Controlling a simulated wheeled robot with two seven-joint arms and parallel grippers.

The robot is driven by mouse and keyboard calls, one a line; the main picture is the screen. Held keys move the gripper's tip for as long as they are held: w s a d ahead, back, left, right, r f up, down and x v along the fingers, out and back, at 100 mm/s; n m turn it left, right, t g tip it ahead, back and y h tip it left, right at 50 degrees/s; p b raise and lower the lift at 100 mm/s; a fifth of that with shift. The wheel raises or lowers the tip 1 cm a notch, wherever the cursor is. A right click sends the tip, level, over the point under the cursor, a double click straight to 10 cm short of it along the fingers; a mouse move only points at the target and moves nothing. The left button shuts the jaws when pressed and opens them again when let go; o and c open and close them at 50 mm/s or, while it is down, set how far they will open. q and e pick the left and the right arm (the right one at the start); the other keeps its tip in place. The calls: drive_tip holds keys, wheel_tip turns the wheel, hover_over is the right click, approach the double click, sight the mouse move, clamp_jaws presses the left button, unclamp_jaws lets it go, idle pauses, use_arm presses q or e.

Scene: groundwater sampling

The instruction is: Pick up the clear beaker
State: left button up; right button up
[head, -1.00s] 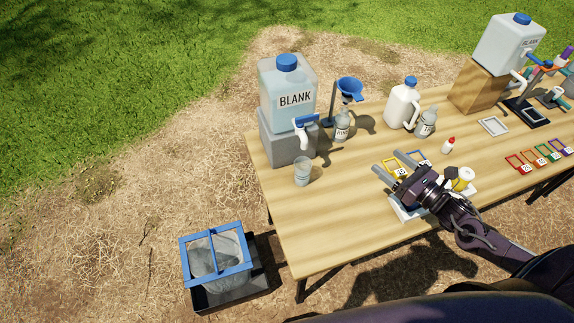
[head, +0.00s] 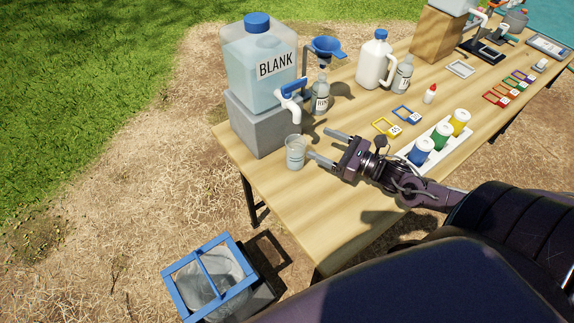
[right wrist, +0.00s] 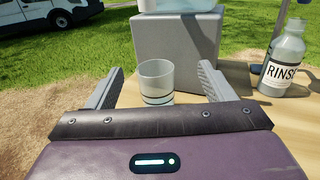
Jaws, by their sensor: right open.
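The clear beaker (head: 295,152) stands upright on the wooden table, below the spout of the BLANK container and close to the grey block. My right gripper (head: 322,146) is open and empty, with its fingers pointing left toward the beaker, just to the right of it. In the right wrist view the beaker (right wrist: 157,82) shows ahead, between the two spread fingers (right wrist: 158,86) in the picture. Its lower part is hidden by the gripper body. My left gripper is not in view.
The BLANK container (head: 258,68) sits on a grey block (head: 262,122) behind the beaker. A RINSE bottle (head: 320,97) and blue funnel (head: 326,48) stand nearby. A white tray (head: 402,154) holds capped jars. A blue-framed bin (head: 205,283) stands off the table's front left.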

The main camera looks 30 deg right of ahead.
sight(304, 152)
drive_tip(key=f+b, duration=0.2)
drive_tip(key=f, duration=0.1)
drive_tip(key=f+b, duration=0.2)
drive_tip(key=f, duration=0.1)
drive_tip(key=shift+w+a, duration=0.15)
drive_tip(key=shift+w, duration=0.05)
drive_tip(key=shift+w+a+f, duration=0.1)
drive_tip(key=shift+w, duration=0.05)
drive_tip(key=shift+r+x, duration=0.2)
drive_tip(key=shift+x, duration=0.9)
drive_tip(key=w+a, duration=0.1)
drive_tip(key=w, duration=0.1)
drive_tip(key=w+a+r+p, duration=0.1)
drive_tip(key=w+a, duration=0.1)
drive_tip(key=shift+w+a+f, duration=0.1)
drive_tip(key=shift+w, duration=0.05)
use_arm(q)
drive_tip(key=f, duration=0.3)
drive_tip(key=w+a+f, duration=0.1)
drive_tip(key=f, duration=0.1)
use_arm(e)
drive_tip(key=c, duration=1.1)
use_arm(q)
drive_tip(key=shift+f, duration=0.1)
use_arm(e)
drive_tip(key=shift+c, duration=0.2)
